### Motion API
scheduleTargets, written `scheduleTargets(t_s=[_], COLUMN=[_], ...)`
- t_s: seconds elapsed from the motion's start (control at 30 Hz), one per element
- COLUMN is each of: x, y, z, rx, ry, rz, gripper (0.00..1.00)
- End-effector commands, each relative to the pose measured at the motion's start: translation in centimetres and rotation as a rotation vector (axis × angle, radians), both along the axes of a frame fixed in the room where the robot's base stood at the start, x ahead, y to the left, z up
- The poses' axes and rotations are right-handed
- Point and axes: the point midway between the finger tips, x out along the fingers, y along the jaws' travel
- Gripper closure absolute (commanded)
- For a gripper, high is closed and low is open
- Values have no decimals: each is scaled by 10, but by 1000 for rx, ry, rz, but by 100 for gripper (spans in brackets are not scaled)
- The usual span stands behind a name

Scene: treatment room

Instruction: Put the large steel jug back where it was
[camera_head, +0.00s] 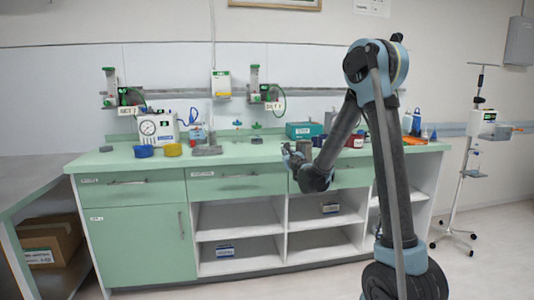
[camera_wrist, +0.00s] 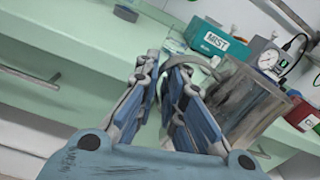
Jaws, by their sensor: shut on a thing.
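The large steel jug (camera_wrist: 248,100) is in the wrist view, right of my fingers, a grey, scuffed metal vessel that looks tilted in this turned picture. Its curved handle (camera_wrist: 196,58) runs to my fingertips. My gripper (camera_wrist: 167,68) is shut on the jug at its handle side. In the head view my gripper (camera_head: 293,152) is at the counter's front edge, near the middle drawers. The jug is hard to make out there, largely hidden by my gripper and arm. I cannot tell whether its base touches the counter.
The green counter (camera_head: 225,155) carries a teal MIST box (camera_wrist: 213,40), a gauge device (camera_wrist: 268,60) and a red container (camera_wrist: 302,115) near the jug. The counter's front middle-left is fairly clear.

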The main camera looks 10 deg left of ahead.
Motion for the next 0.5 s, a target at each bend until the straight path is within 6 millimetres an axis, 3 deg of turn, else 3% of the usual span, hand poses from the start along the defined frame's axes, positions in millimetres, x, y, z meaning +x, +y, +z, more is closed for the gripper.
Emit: scheduleTargets(t_s=[0.1, 0.5], x=[16, 66], y=[-44, -180], z=[-11, -47], rx=[-2, -2], ry=[-1, 3], rz=[-49, -194], gripper=[100, 100])
